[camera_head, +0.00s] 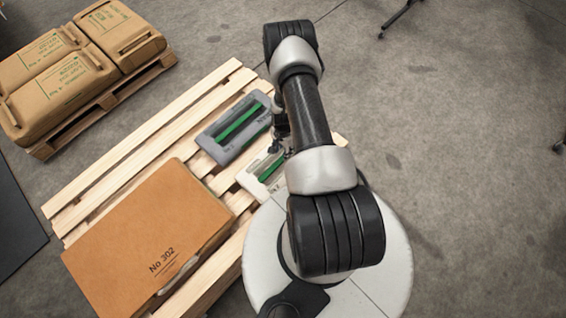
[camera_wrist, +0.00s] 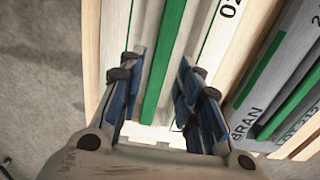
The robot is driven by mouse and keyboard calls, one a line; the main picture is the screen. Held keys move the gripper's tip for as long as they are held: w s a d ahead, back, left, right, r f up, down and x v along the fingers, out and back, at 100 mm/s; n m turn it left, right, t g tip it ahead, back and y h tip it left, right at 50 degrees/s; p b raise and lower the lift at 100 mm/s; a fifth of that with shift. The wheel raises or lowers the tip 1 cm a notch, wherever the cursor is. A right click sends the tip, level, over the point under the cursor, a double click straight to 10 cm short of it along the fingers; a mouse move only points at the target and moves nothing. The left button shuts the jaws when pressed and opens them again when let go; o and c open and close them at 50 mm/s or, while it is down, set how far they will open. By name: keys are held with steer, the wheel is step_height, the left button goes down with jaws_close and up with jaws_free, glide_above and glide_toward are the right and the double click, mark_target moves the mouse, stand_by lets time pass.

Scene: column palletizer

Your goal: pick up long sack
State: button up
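A pale sack with a raised green strip (camera_wrist: 162,70) lies under my gripper (camera_wrist: 158,68) in the wrist view. The open blue-padded fingers stand on either side of the strip; contact cannot be told. The pale sack also shows in the head view (camera_head: 250,178), partly hidden by my arm. A grey sack with a green strip (camera_head: 222,130) lies beside it, and in the wrist view it is at the right (camera_wrist: 290,75), marked "BRAN". Which one is the long sack is not clear. In the head view my gripper is mostly hidden behind my arm.
A brown box marked "No 302" (camera_head: 150,235) sits on the same wooden pallet (camera_head: 140,155). Another pallet (camera_head: 110,95) at the upper left holds several brown sacks (camera_head: 65,85). Dark stand legs (camera_head: 395,18) are at the top right.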

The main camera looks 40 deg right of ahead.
steer(key=f+b, duration=0.1)
steer(key=f, duration=0.2)
steer(key=f+b, duration=0.1)
steer(key=f, duration=0.3)
steer(key=shift+w+d+f+b, duration=0.1)
steer(key=shift+w+f+b, duration=0.1)
steer(key=shift+b, duration=0.2)
steer(key=shift+r, duration=0.1)
jaws_close()
stand_by(0.4)
steer(key=shift+w+r, duration=0.1)
